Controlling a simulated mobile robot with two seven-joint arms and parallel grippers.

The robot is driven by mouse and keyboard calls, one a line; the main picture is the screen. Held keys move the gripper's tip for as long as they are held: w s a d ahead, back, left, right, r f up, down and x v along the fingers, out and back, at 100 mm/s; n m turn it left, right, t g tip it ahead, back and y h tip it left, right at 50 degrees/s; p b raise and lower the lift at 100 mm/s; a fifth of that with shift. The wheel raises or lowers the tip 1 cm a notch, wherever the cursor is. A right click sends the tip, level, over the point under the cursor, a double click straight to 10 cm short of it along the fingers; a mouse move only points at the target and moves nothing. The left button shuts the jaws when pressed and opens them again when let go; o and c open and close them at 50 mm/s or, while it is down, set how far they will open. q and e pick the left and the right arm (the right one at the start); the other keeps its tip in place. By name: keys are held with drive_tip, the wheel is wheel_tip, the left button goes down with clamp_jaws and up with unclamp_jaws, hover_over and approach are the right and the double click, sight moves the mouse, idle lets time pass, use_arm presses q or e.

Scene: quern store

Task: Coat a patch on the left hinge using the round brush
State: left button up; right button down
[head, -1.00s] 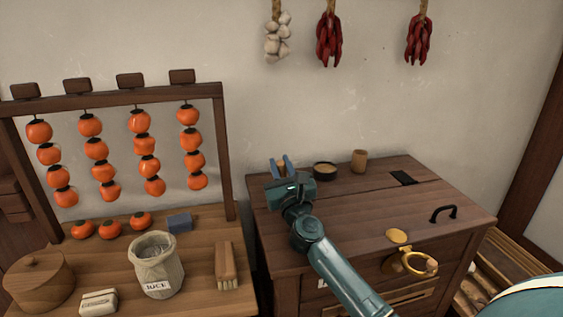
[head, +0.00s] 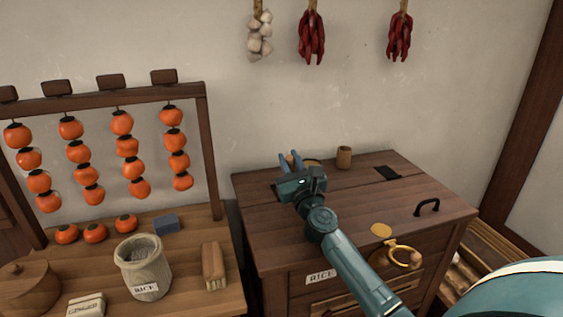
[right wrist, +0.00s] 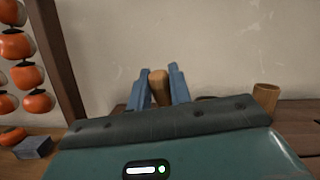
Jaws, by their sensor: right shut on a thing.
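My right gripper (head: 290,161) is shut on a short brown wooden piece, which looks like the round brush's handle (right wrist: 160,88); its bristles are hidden. The gripper is over the back left of the wooden chest (head: 350,215), in front of a dark round dish (head: 313,162) with tan contents, partly covered. A dark hinge plate (head: 388,173) is at the right of the lid. A dark edge left of my gripper may be the left hinge, mostly hidden by the gripper. I see no coating there. My left gripper is not in view.
A wooden cup (head: 344,157) stands right of the dish.

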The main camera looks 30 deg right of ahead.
drive_tip(key=shift+d+f, duration=0.1)
drive_tip(key=shift+d, duration=0.15)
drive_tip(key=shift+s+a+p, duration=0.25)
drive_tip(key=shift+s+p, duration=0.25)
drive_tip(key=shift+s, duration=0.3)
drive_tip(key=w+a, duration=0.1)
drive_tip(key=a, duration=0.5)
drive_tip(key=shift+w+r, duration=0.2)
drive_tip(key=shift+w, duration=0.1)
drive_tip(key=shift+a+p, duration=0.1)
drive_tip(key=shift+p, duration=0.2)
drive_tip(key=shift+r+p, duration=0.85)
drive_tip(key=shift+r, duration=2.15)
